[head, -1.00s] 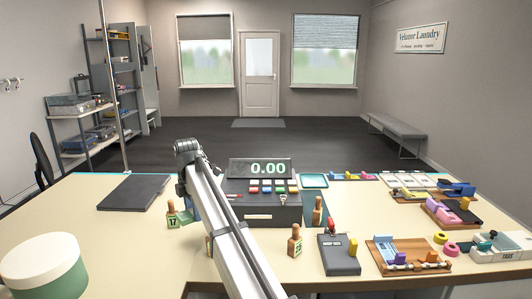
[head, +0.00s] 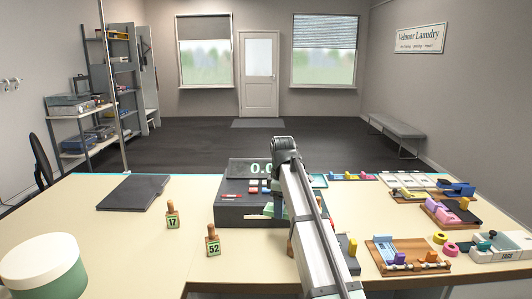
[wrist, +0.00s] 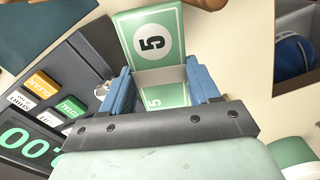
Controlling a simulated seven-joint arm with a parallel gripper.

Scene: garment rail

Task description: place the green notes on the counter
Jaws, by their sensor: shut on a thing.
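The green notes (wrist: 160,28), marked with a 5, are between the blue fingers of my gripper (wrist: 163,88) in the wrist view. The gripper is shut on them, and part of the notes sticks out past the fingertips. In the head view my arm hides most of the gripper; it is over the right part of the dark cash register (head: 230,211). A bit of green shows just left of my arm there. The cream counter (head: 125,240) spreads around the register. Whether the notes touch anything is not clear.
Two numbered wooden tags, 17 (head: 172,216) and 52 (head: 213,241), stand left of my arm. A black mat (head: 133,193) and a round white-green box (head: 42,268) lie further left. Several small trays, including a brown one (head: 408,254), crowd the right. The left-middle counter is clear.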

